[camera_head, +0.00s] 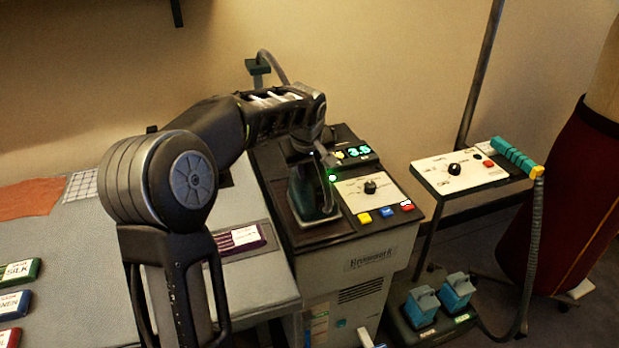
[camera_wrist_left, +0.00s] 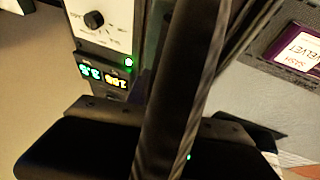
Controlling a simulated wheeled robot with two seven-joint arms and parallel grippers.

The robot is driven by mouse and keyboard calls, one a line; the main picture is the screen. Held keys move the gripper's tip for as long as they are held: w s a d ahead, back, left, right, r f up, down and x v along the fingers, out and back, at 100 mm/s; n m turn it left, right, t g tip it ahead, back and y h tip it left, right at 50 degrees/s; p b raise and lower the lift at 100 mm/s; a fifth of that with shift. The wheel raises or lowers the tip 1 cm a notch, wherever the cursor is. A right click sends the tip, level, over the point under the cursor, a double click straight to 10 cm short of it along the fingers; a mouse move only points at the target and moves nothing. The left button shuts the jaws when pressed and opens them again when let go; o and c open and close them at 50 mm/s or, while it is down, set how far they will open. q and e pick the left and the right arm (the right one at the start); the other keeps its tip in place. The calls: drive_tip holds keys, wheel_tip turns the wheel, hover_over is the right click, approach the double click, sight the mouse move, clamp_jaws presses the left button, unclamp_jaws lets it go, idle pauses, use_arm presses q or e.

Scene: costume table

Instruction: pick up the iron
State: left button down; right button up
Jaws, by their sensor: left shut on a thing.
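The iron (camera_head: 312,198) is dark with a greenish body and stands on the top of the steam station (camera_head: 365,262), left of the dial panel. My left arm reaches over the board from the left, and my left gripper (camera_head: 318,160) is at the iron's upper part, shut on it. The fingertips are largely hidden by the wrist and the iron. In the left wrist view a long dark, blurred shape (camera_wrist_left: 185,90) runs up the middle, and I cannot tell which part it is. My right gripper is not in view.
The station has a dial, lit digits and coloured buttons (camera_head: 387,212). Fabric labels, such as the purple one (camera_head: 240,238), lie on the grey board (camera_head: 255,275).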

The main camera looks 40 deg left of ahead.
use_arm(q)
wheel_tip(320, 180, up, 8)
drive_tip(key=shift+r, duration=0.1)
idle(1.0)
